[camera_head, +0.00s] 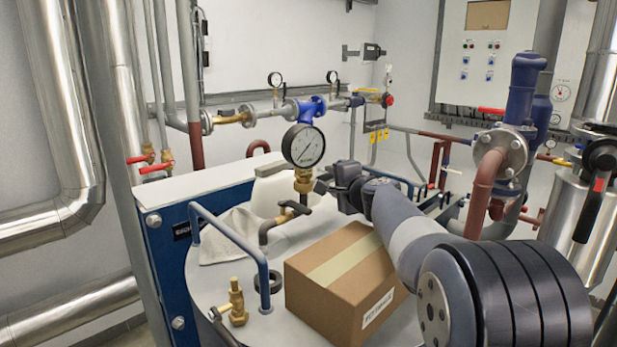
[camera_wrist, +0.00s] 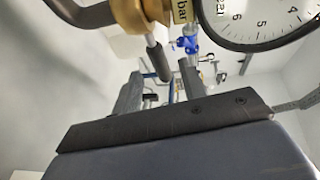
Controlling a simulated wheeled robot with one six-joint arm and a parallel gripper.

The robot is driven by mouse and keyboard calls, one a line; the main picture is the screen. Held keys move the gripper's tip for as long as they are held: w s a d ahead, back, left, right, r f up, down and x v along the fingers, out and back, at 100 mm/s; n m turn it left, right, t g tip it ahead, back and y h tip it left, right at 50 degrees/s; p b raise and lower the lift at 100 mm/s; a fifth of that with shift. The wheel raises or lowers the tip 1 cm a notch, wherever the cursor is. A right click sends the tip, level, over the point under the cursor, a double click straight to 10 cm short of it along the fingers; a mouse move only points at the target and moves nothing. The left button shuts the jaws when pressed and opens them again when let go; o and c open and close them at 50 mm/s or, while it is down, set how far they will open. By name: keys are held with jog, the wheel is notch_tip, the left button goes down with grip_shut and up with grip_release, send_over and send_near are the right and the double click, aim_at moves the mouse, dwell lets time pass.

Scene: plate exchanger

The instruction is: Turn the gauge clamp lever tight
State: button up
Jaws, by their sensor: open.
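The round pressure gauge (camera_head: 303,146) stands upright on a brass fitting (camera_head: 303,183) above the grey tank top. Its white dial (camera_wrist: 265,15) fills the upper right of the wrist view. In the wrist view a dark rod (camera_wrist: 157,60), apparently the clamp lever, hangs from the brass fitting (camera_wrist: 140,14) between the fingers. My gripper (camera_head: 323,182) is just right of the fitting. Its two fingers (camera_wrist: 160,88) are apart, one on each side of the rod; I see no clear contact.
A cardboard box (camera_head: 345,277) stands on the tank top below my arm. A blue rail (camera_head: 235,240), a brass valve (camera_head: 236,303) and a grey cloth (camera_head: 228,238) are to the left. A flanged pipe (camera_head: 500,155) stands right of my arm.

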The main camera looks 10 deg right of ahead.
aim_at(329, 178)
jog(key=shift+w+d, duration=0.3)
jog(key=p+x, duration=0.2)
jog(key=x, duration=0.4)
jog(key=shift+w+a+p, duration=0.2)
jog(key=shift+w+p, duration=0.1)
jog(key=shift+p, duration=0.1)
jog(key=shift+f, duration=0.15)
grip_shut()
